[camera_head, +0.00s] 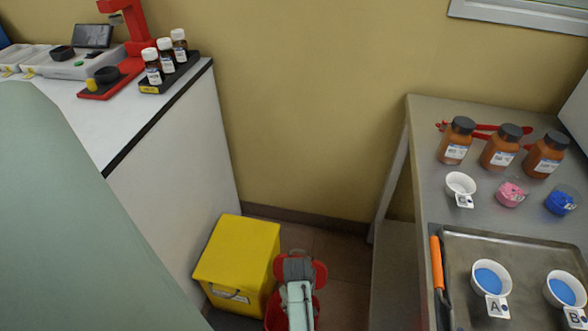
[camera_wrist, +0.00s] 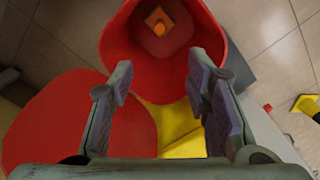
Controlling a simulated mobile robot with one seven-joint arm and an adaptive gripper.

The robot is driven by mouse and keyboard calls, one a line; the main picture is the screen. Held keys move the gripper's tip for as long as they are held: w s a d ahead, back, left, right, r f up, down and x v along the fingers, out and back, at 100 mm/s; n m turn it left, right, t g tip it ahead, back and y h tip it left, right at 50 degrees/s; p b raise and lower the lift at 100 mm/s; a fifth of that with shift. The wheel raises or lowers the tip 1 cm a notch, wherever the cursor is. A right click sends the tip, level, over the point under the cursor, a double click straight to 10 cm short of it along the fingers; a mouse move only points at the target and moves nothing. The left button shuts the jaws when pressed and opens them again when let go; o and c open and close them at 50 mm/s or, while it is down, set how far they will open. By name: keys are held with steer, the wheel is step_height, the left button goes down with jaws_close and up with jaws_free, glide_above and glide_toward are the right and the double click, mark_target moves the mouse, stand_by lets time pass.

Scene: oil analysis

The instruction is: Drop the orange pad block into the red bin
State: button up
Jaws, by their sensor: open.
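The red bin (camera_wrist: 215,30) stands open below my gripper in the wrist view. The orange pad block (camera_wrist: 158,22) lies inside it, near the bottom, as a small orange square with a rounded orange part. My gripper (camera_wrist: 158,68) is open and empty, its two fingers spread apart over the near side of the bin's mouth. In the head view, parts of the red bin (camera_head: 275,315) show low in the middle, mostly hidden behind my arm. The block cannot be seen there.
A round red lid-like piece (camera_wrist: 85,125) is beside the bin. A yellow box (camera_head: 238,260) stands left of the bin, against the white counter (camera_head: 175,150). A metal table (camera_head: 425,130) with bottles, cups and a tray (camera_head: 455,250) is at right. Floor shows around the bin.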

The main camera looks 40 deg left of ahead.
steer(key=shift+r, duration=2.4)
